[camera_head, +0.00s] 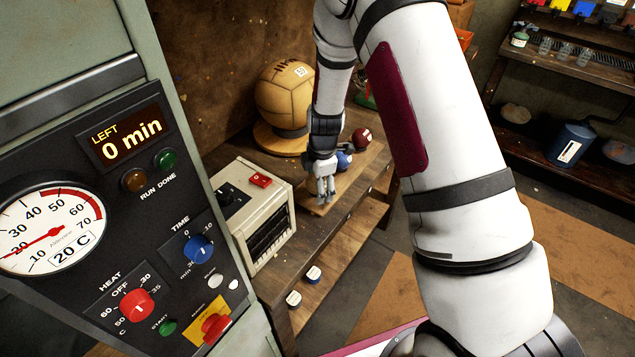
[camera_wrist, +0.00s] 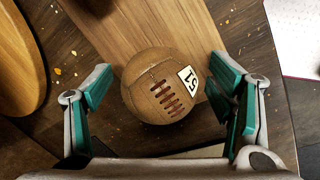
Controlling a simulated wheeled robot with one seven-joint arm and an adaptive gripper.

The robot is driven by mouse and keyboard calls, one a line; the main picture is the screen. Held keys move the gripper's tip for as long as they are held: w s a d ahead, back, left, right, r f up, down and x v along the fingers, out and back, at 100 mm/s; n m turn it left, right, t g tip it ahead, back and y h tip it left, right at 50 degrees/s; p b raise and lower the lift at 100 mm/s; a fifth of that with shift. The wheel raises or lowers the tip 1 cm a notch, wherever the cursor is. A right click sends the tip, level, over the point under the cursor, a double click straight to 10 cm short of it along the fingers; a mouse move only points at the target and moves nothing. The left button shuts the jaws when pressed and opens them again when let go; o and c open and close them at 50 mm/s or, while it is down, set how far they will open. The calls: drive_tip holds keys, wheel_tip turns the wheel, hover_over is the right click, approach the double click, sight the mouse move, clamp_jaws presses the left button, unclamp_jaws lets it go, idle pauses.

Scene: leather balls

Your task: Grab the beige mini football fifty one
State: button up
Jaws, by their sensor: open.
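The beige mini football fifty one (camera_wrist: 160,88) shows in the wrist view as a tan ball with brown laces and a white label reading 51. It sits at the end of a wooden board (camera_wrist: 185,25). In the head view my gripper (camera_head: 325,197) points down at the near end of the board, and I cannot make out the mini football there.
A blue ball (camera_head: 344,160) and a dark red ball (camera_head: 361,138) lie farther along the board. A large tan football (camera_head: 285,95) rests on a round wooden stand (camera_head: 277,142) at the back. A cream machine (camera_head: 262,225) stands left of my gripper.

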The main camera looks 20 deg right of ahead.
drive_tip(key=c, duration=1.3)
drive_tip(key=shift+r, duration=0.1)
